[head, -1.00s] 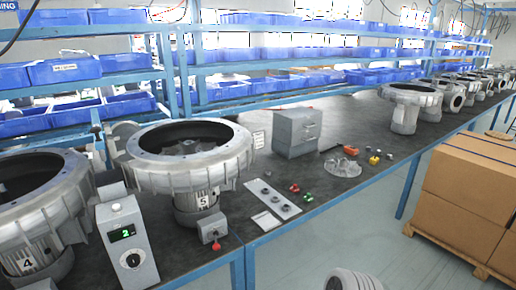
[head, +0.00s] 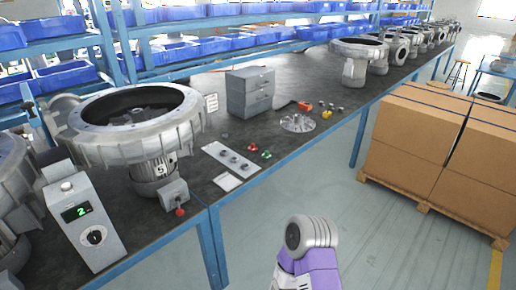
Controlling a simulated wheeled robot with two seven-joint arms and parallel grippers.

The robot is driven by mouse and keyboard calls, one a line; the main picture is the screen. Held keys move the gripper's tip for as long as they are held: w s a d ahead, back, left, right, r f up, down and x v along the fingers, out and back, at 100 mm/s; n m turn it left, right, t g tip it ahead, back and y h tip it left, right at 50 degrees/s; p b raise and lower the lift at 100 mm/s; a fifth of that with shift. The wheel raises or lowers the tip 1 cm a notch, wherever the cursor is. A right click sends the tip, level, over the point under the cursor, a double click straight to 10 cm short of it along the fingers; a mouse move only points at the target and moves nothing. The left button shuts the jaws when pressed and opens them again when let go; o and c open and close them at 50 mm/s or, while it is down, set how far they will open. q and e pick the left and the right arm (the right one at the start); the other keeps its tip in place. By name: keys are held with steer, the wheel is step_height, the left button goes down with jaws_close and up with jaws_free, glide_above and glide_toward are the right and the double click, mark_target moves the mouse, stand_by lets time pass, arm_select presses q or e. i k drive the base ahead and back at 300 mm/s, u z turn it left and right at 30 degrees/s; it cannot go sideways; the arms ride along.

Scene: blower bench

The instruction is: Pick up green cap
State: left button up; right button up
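The green cap (head: 266,154) is a small part on the dark bench top in the head view, near the front edge. A red cap-like part (head: 253,147) lies just to its left and behind. Neither gripper is in view. A purple and grey link of one of my arms shows at the bottom, in front of the bench and apart from the cap. Nothing hides the green cap.
A white strip with round parts (head: 229,158) lies left of the cap. A grey finned disc (head: 297,123), an orange-red item (head: 305,105) and a drawer box (head: 251,92) stand behind. A large blower (head: 157,170) is left. Cartons (head: 415,131) stand on a pallet at right.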

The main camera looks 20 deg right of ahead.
mark_target(266, 156)
steer(key=z, duration=0.55)
steer(key=k, duration=1.3)
steer(key=z, duration=1.15)
steer(key=i, duration=1.45)
steer(key=u, duration=0.4)
steer(key=i, duration=1.1)
steer(key=u, duration=1.1)
